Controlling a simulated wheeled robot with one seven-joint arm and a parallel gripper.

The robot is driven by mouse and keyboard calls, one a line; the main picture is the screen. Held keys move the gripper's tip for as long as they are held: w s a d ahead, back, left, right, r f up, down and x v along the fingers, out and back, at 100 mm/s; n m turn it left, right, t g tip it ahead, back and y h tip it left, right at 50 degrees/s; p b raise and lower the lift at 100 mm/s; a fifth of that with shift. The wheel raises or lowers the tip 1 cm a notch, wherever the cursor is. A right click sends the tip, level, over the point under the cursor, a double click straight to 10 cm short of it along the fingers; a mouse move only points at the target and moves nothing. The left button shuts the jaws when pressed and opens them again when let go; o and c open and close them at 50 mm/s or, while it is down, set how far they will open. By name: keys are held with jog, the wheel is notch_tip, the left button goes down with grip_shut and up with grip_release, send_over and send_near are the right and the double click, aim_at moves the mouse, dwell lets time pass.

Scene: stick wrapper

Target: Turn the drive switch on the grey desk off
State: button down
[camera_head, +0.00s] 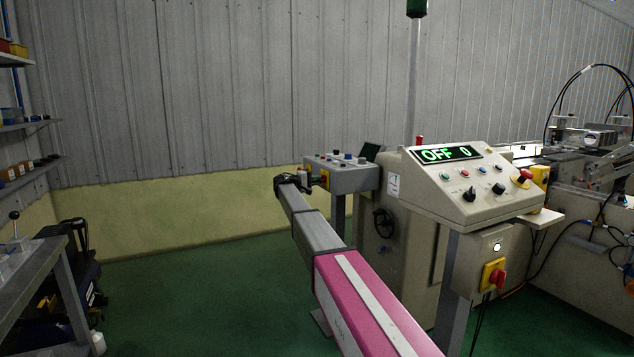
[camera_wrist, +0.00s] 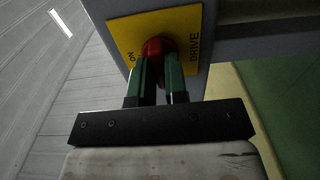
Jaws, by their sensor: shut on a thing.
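The grey desk (camera_head: 352,181) stands behind the beige console in the head view, with small buttons and knobs on its top. The drive switch is on its left-hand face; its yellow plate (camera_head: 325,179) shows in part beside my gripper (camera_head: 308,180). In the wrist view the yellow plate (camera_wrist: 122,32) reads "ON" and "DRIVE", and the red knob (camera_wrist: 158,46) sits in its middle. My gripper (camera_wrist: 160,72) has its two green-sided fingers on either side of the red knob, shut on it. The fingers hide much of the knob, so I cannot tell its setting.
The beige console (camera_head: 470,190) at right has a display reading "OFF 0" and several knobs. Below it is another red switch on a yellow plate (camera_head: 493,275). A workbench (camera_head: 38,270) stands at left. The green floor (camera_head: 200,295) between is open.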

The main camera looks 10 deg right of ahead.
jog(key=shift+a, duration=0.1)
jog(key=c, duration=1.1)
grip_release()
jog(key=shift+c, duration=0.2)
jog(key=v, duration=1)
jog(key=shift+a, duration=0.4)
jog(key=shift+s, duration=0.1)
jog(key=s+d+f+g+y, duration=0.2)
jog(key=s+d+f+y, duration=0.3)
jog(key=s+f, duration=0.8)
jog(key=s+d+f+g+y, duration=0.1)
jog(key=s+d+f+y, duration=0.2)
jog(key=s+d+f, duration=0.8)
jog(key=s+a+f+m+g+y, duration=0.1)
jog(key=s+f+y, duration=0.2)
jog(key=s, duration=0.7)
jog(key=s+a+f+m+y, duration=0.1)
jog(key=s+f, duration=0.4)
jog(key=s, duration=0.5)
jog(key=s+a+f+m+g+y, duration=0.1)
jog(key=s+a+f+y, duration=0.2)
jog(key=s, duration=0.6)
jog(key=shift+s+f+m+g+y, duration=0.35)
jog(key=shift+f+y, duration=0.45)
jog(key=shift+y, duration=0.3)
